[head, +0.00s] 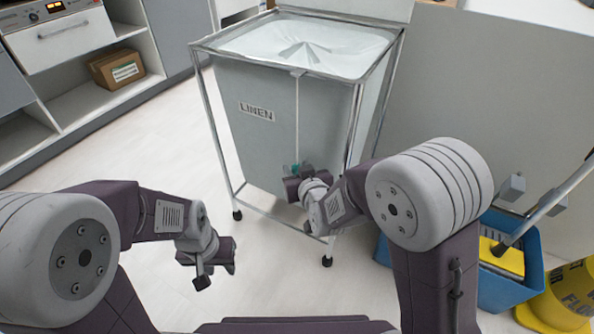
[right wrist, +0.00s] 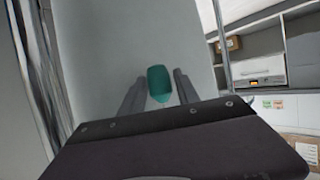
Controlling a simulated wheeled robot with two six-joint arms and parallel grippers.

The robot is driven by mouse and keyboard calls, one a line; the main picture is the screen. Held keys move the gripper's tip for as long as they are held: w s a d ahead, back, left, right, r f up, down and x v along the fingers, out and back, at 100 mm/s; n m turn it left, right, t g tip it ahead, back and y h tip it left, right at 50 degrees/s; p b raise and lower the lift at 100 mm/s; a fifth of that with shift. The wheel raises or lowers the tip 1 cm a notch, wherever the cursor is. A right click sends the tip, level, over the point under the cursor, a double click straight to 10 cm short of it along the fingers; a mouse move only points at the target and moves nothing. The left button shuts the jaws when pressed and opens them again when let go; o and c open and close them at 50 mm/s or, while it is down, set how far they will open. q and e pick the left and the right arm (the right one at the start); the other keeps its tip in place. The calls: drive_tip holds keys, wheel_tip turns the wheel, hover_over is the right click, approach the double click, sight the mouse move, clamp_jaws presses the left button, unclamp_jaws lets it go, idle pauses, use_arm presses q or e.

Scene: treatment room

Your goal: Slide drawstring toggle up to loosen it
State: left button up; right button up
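A grey linen bag (head: 262,142) labelled LINEN hangs in a metal wheeled frame. A thin drawstring (head: 297,115) runs down its front from the gathered top to a teal toggle (head: 294,168). My right gripper (head: 293,176) is at the toggle, partly covering it in the head view. In the right wrist view the toggle (right wrist: 159,82) sits between the two fingers (right wrist: 159,86) with a gap on each side, so the gripper is open. My left gripper (head: 193,271) hangs empty left of the hamper, its fingers apart.
The hamper's metal frame (head: 213,125) surrounds the bag, with a front right post close to my right arm. A blue bucket (head: 510,291) and a yellow floor sign (head: 565,297) stand at the right. Shelves with a cardboard box (head: 116,69) stand at the left. Floor between is clear.

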clamp_jaws()
idle(1.3)
drive_tip(key=shift+r, duration=0.1)
